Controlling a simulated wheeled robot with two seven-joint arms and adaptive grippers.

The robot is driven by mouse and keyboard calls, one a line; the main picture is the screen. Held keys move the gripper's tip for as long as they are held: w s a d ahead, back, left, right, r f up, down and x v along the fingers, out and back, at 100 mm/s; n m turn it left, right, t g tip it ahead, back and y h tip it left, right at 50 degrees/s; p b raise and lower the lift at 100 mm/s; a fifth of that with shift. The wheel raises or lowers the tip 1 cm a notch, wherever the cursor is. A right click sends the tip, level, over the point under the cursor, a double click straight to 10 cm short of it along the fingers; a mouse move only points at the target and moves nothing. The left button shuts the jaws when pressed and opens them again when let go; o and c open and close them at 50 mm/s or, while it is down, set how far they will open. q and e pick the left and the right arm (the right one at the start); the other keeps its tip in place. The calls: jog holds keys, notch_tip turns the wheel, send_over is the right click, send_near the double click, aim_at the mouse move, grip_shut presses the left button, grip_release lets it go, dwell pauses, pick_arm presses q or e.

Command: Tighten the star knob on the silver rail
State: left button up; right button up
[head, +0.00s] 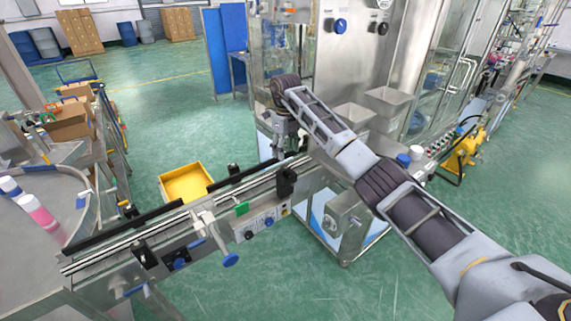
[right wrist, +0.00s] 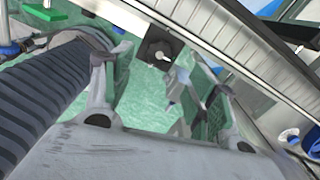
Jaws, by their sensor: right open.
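The silver rail (head: 165,226) runs from the lower left to the middle of the head view, and part of a rail (right wrist: 225,50) crosses the top of the right wrist view. A blue knob on a stem (head: 230,259) sticks out from its front side; I cannot tell for sure that it is the star knob. A black block (head: 287,181) sits on the rail further right. My left gripper is not in view.
A yellow bin (head: 186,184) stands on the floor behind the rail. A steel machine cabinet (head: 350,70) rises behind my right arm. Green floor is open at the front.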

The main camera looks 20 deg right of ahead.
aim_at(286, 168)
jog(key=shift+f+p, duration=0.85)
jog(key=shift+f, duration=2.8)
jog(key=c, duration=1)
jog(key=shift+c, duration=0.2)
